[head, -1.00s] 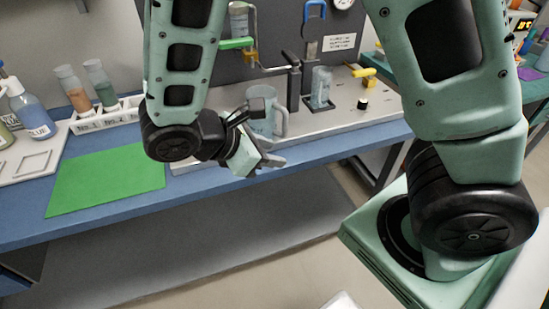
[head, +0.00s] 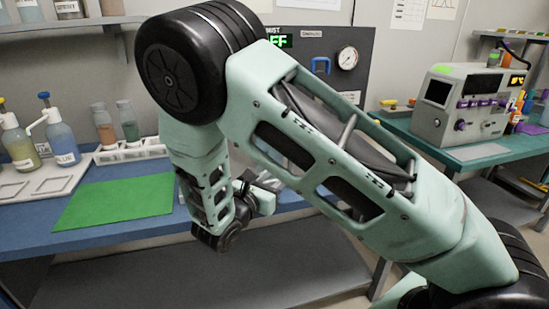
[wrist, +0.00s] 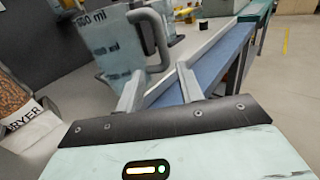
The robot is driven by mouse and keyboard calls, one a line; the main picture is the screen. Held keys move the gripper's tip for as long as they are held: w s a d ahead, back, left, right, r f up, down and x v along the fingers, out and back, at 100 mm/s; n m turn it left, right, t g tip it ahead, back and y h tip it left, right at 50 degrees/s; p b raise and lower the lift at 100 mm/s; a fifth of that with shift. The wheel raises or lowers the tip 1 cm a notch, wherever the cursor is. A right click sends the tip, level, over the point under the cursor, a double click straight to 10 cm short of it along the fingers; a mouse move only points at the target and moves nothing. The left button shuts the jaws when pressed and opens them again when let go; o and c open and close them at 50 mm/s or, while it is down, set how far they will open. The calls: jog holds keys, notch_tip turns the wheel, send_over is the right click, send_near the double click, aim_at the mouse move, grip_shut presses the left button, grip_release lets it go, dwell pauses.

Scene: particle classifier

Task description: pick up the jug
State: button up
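The jug (wrist: 110,48) is a clear, bluish container with dark volume marks and a grey handle (wrist: 163,35) on its right side. It stands upright at the upper left of the wrist view. In the head view my arm hides it. My gripper (wrist: 160,80) is open, its two fingers pointing towards the jug. The fingertips are close to the lower end of the handle, one on either side of it in the picture. I cannot tell whether they touch it. In the head view my gripper (head: 265,192) is mostly covered by my arm.
A green mat (head: 115,203) lies on the blue bench, with a vial rack (head: 132,152) and wash bottles (head: 60,140) behind and left. A container marked DRYER (wrist: 25,125) stands left in the wrist view. A teal bench with a grey instrument (head: 465,105) is at right.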

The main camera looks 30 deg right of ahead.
jog(key=x, duration=0.2)
jog(key=shift+w+d, duration=0.15)
jog(key=shift+d, duration=0.2)
jog(key=x, duration=0.4)
jog(key=shift+s+d+f, duration=0.15)
jog(key=shift+s+d, duration=0.05)
jog(key=shift+s, duration=0.05)
jog(key=shift+w+d, duration=0.3)
jog(key=shift+d, duration=0.2)
grip_shut()
